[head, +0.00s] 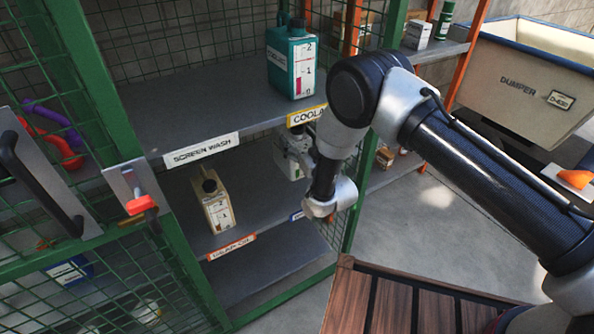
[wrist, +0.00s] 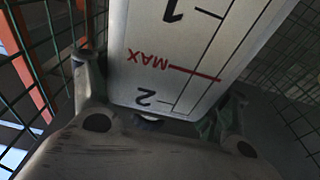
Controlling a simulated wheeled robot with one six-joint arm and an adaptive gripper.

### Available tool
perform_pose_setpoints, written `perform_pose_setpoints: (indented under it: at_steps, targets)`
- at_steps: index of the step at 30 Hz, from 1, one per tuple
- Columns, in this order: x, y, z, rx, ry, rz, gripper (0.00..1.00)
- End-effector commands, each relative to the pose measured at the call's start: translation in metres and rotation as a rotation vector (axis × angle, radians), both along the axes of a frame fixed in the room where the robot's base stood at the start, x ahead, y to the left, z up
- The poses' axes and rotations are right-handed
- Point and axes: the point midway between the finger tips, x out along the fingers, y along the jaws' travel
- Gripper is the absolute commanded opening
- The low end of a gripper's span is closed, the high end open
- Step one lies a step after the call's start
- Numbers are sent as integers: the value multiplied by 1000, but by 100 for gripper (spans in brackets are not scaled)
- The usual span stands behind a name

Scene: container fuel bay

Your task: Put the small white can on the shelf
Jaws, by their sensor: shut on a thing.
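The small white can (wrist: 190,45) fills the upper middle of the wrist view, with black scale marks and a red MAX line that appear upside down. My gripper (wrist: 157,95) is shut on it, one finger at each side. In the head view the can (head: 288,163) is partly hidden by my gripper and arm, inside the green mesh rack above the middle shelf (head: 265,205), under the COOLANT end of the upper shelf (head: 180,105). I cannot tell whether its base touches the shelf.
A beige can (head: 213,203) stands on the middle shelf to the left, above an orange label. A teal can (head: 291,62) stands on the upper shelf. An open mesh door with a red-handled latch (head: 140,204) is at left. A wooden crate (head: 400,300) is in front.

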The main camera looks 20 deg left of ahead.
Motion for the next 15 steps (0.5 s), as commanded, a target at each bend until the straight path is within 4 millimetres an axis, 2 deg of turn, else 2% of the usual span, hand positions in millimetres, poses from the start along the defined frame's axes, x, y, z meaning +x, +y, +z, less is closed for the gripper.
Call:
perform_pose_setpoints:
  at_steps: [3, 6, 11, 15]
  targets:
    - [0, 0, -22, 1, -1, 1, 4]
    - [0, 0, -36, 2, -1, 0, 4]
    - [0, 1, -46, 2, -2, 0, 4]
    - [0, 0, -63, 2, -1, 0, 4]
